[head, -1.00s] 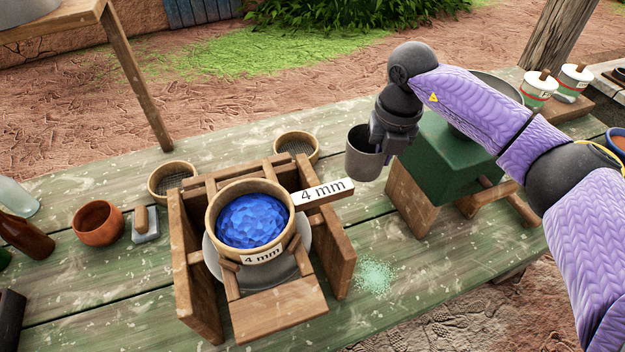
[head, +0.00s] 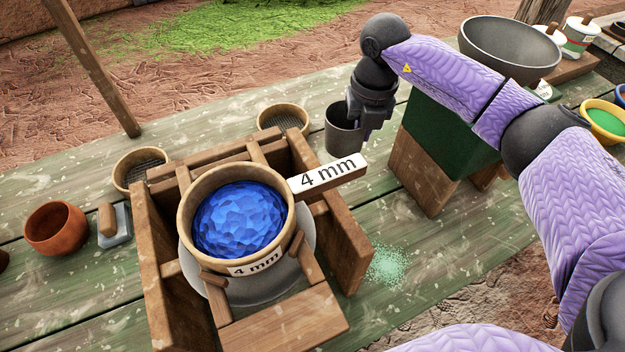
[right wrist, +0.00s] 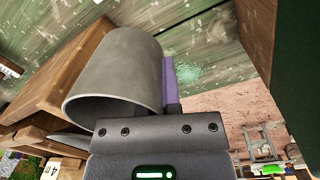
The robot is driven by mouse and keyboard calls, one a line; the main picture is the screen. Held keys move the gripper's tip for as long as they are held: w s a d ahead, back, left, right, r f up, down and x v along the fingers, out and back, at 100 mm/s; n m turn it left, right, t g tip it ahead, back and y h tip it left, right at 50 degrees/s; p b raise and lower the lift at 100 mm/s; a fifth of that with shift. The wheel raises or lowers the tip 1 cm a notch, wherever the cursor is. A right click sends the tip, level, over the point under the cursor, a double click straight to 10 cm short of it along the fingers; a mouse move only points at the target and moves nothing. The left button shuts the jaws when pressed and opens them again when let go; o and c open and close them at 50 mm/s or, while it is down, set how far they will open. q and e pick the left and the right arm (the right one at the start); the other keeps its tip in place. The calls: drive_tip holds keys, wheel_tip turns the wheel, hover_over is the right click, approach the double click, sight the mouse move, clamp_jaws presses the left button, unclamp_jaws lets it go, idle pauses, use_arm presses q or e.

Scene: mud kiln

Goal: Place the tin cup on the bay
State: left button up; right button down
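The grey tin cup (head: 343,128) hangs roughly upright from my right gripper (head: 366,132), just beyond the wooden bar with the "4 mm" label (head: 330,174). The right gripper is shut on the cup's wall. In the right wrist view the cup (right wrist: 120,70) fills the left middle, with one purple finger (right wrist: 171,82) against its outer side. The other finger is hidden. No place is marked as the bay, so I cannot tell which spot it is. My left gripper is not in view.
A wooden stand (head: 343,235) holds a round sieve (head: 187,225) of blue lumps. Two small sieves (head: 284,118) (head: 140,168) stand behind and left of it. A green box on wooden legs (head: 445,140) stands to the right. Pale green grains (head: 388,265) lie between them.

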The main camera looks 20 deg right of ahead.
sight(351, 188)
wheel_tip(351, 188, down, 4)
drive_tip(key=shift+r+b, duration=0.2)
drive_tip(key=shift+b, duration=0.85)
drive_tip(key=shift+f, duration=0.4)
wheel_tip(351, 188, down, 10)
drive_tip(key=b, duration=0.3)
drive_tip(key=shift+r, duration=0.4)
drive_tip(key=c, duration=1.3)
unclamp_jaws()
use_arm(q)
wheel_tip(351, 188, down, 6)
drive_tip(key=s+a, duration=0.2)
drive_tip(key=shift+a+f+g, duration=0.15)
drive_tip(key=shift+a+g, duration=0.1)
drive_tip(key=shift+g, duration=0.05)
use_arm(e)
drive_tip(key=o, duration=0.5)
